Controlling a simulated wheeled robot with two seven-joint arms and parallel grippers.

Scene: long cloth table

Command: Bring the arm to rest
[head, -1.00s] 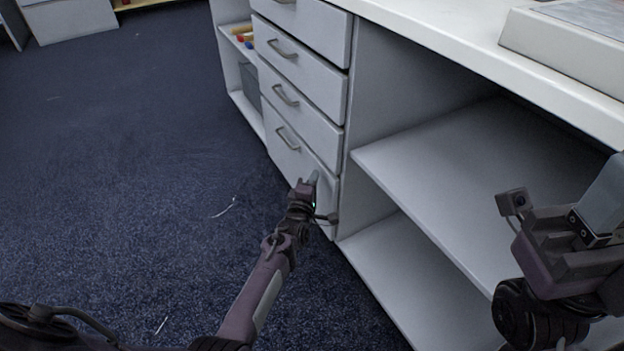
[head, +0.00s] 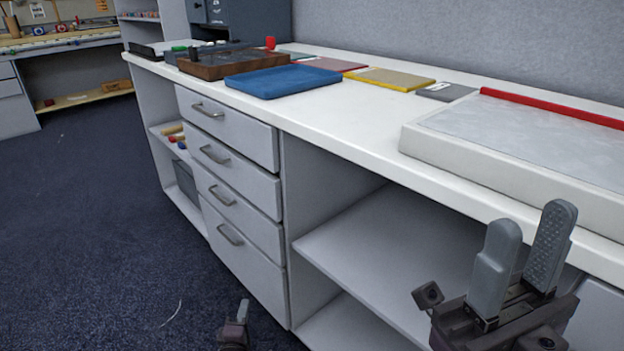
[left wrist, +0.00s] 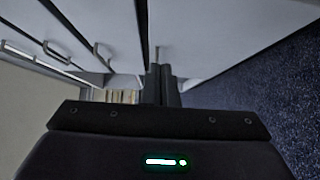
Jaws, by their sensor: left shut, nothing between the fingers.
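My left gripper (head: 242,308) is low at the bottom edge of the head view, in front of the drawers and over the dark carpet. Its two grey fingers lie together in the left wrist view (left wrist: 161,86), shut and empty. Most of my left arm is out of the head view. My right gripper (head: 530,228) is at the lower right of the head view, in front of the counter. Its two grey fingers stand upright and apart, with nothing between them.
A drawer unit (head: 232,205) and open shelves (head: 375,245) sit under the white counter (head: 340,125). On it are a blue tray (head: 283,81), a brown wooden tray (head: 232,65), a yellow-edged board (head: 390,79) and a large white tray (head: 490,160). Carpet (head: 90,230) at left is mostly clear.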

